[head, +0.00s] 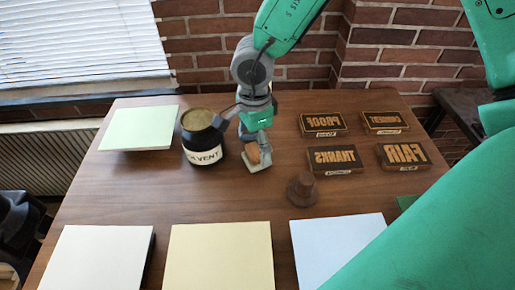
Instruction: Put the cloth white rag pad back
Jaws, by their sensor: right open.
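The white rag pad (257,167) appears as a small pale pad on the wooden table, to the right of the solvent jar (204,138). A brown-orange part shows on top of it. My right gripper (257,150) points down right over the pad, with its jaws open around or close to the brown part. Whether the fingers touch it is too small to tell, and the gripper hides part of the pad. My left gripper is not in view.
Several wooden stamp blocks, such as THANKS (334,160), lie at the right. A round brown knob (302,189) stands in front of them. Pale paper stacks (221,257) line the front edge; another (139,128) lies back left. My green arm covers the front right.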

